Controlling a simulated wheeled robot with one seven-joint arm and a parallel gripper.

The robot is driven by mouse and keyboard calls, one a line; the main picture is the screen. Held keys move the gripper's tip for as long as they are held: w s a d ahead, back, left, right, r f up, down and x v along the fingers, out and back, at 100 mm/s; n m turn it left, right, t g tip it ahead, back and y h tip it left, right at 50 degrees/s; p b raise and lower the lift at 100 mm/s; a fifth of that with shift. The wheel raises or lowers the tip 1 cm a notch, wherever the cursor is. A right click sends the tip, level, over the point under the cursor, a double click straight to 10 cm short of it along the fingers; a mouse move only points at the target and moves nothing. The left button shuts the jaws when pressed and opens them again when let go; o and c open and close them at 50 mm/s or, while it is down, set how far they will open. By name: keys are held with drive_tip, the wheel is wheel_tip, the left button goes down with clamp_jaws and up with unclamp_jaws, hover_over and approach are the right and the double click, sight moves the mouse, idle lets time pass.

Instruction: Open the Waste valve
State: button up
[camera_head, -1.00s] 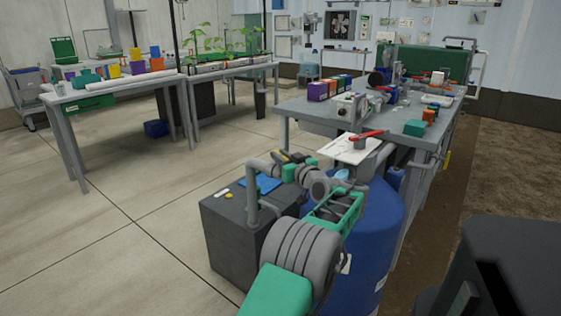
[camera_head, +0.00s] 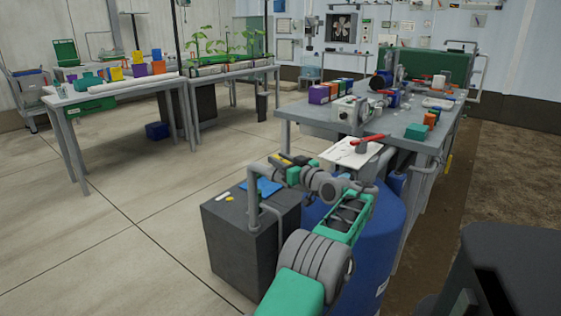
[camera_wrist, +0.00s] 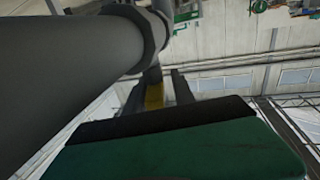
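A yellow handle (camera_wrist: 154,96) shows in the wrist view, close to a grey pipe (camera_wrist: 75,55) that fills the upper left. I take it for the Waste valve's handle, but no label is readable. My gripper (camera_wrist: 157,92) has one dark finger on each side of the handle, with visible gaps, so it looks open. Whether a finger touches the handle is unclear. In the head view, my gripper (camera_head: 277,160) is small and dark beside the bent grey pipe (camera_head: 254,190) above the dark box, with a yellow bit showing there.
The dark box (camera_head: 240,245) bears a blue cloth and small items. A blue barrel (camera_head: 385,230) stands behind my arm.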

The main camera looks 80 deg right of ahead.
drive_tip(key=shift+o, duration=0.6)
drive_tip(key=shift+s, duration=0.25)
drive_tip(key=p+v, duration=0.1)
drive_tip(key=v, duration=0.6)
drive_tip(key=shift+s+a, duration=0.2)
drive_tip(key=shift+s, duration=0.1)
